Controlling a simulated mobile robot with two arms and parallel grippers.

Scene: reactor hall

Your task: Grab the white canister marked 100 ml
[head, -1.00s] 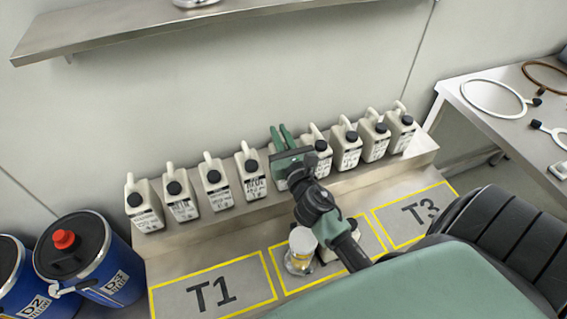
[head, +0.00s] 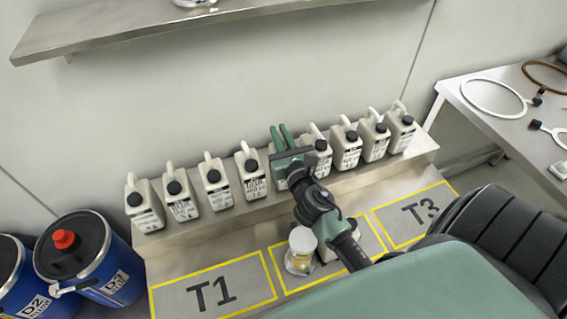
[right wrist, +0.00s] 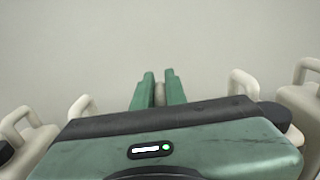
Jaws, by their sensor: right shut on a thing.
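A row of white canisters with black caps and printed labels stands on the steel ledge in the head view. I cannot read which label says 100 ml. My right gripper (head: 281,138) is over the middle of the row, its green fingers shut on the handle of one white canister (head: 275,149). My gripper and wrist hide most of that canister and its label. In the right wrist view the fingers (right wrist: 159,90) sit either side of a pale handle (right wrist: 159,94). My left gripper is not in view.
Neighbouring canisters (head: 251,171) (head: 317,146) stand close on both sides. Blue drums (head: 88,262) stand at left. A steel shelf (head: 150,29) hangs above.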

